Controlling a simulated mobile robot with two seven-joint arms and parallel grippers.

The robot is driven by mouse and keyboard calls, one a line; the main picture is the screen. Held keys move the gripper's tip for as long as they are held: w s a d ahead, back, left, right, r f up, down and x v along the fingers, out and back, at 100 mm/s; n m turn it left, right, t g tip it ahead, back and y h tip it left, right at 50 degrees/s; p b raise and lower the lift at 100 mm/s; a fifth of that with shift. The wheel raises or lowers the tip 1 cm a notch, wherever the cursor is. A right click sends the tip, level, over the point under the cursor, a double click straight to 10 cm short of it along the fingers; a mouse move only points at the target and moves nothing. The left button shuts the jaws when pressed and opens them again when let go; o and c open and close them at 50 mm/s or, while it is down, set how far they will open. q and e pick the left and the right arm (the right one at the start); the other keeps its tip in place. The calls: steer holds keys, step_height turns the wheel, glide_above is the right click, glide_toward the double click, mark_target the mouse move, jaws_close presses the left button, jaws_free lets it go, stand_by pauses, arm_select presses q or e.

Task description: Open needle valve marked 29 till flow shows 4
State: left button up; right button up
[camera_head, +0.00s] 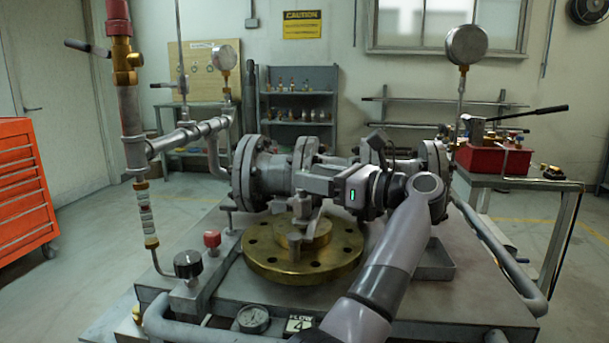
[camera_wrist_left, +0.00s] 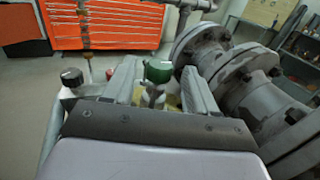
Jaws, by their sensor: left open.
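In the head view my left gripper (camera_head: 301,210) is above the round brass flange (camera_head: 265,262), in front of the grey pipe flanges. In the left wrist view the open fingers (camera_wrist_left: 160,72) show on either side of a green knob (camera_wrist_left: 158,70) on a pale stem; I cannot tell whether they touch it. The green knob is not visible in the head view. A black knob (camera_head: 188,264) and a red knob (camera_head: 212,239) stand on the block at left. A plate reading FLOW 4 (camera_head: 300,323) is beside a round dial (camera_head: 252,319). No marking 29 is readable. My right gripper is not in view.
Large bolted pipe flanges (camera_head: 270,178) run behind the gripper. A vertical pipe (camera_head: 130,110) stands at left. A red pump box (camera_head: 492,158) sits on a bench at right. A red tool cabinet (camera_head: 24,190) stands far left, with clear floor beside it.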

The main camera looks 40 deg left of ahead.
arm_select(q)
steer(key=d, duration=0.4)
steer(key=shift+w, duration=0.3)
